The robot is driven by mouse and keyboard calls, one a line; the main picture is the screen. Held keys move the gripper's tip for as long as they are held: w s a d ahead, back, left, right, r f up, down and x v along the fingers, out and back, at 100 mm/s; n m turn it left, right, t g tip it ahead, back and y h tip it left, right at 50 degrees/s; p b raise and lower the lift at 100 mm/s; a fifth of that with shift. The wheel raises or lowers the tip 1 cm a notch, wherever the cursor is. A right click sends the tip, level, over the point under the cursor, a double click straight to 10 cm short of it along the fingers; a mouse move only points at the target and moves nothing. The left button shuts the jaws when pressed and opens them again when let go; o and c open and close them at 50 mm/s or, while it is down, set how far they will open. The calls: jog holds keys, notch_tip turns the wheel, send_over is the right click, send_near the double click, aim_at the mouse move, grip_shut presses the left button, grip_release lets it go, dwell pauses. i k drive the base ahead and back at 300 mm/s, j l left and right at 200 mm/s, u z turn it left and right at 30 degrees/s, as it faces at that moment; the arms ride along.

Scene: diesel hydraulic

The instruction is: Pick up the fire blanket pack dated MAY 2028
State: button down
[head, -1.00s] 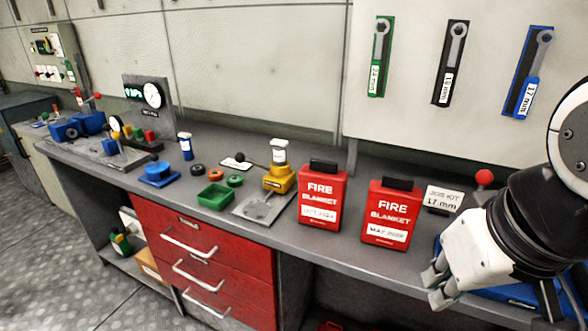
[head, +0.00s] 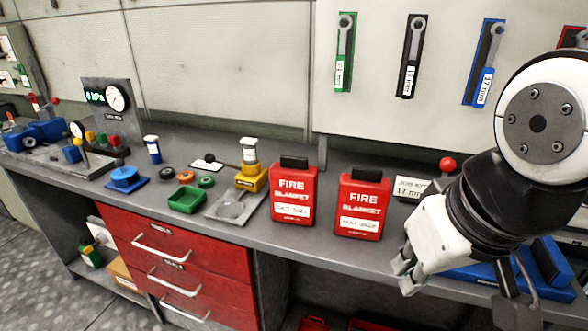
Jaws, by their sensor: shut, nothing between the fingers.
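Two red fire blanket packs with black tops stand upright side by side on the grey workbench. The right pack (head: 362,205) has a white label that reads MAY 2028, though the print is small. The left pack (head: 294,192) has a label that looks like OCT and a year I cannot read surely. My gripper (head: 405,276) is at the lower right, in front of and to the right of the MAY pack, apart from it. Its fingers are shut and empty, pointing down and left.
A JOB KIT 17 mm card (head: 411,188) and a red-knobbed lever (head: 447,165) stand right of the packs. A blue tray (head: 555,288) lies under my arm. A yellow pump (head: 251,174) and green tray (head: 188,200) are to the left. Wrenches hang above on the wall board (head: 380,125).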

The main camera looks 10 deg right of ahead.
aim_at(363, 197)
jog(key=i+j+z, duration=0.15)
jog(key=i+j, duration=0.15)
jog(key=i+j+z, duration=0.15)
jog(key=j, duration=0.35)
jog(key=i+j+z, duration=0.15)
jog(key=i+j, duration=0.2)
jog(key=j, duration=0.1)
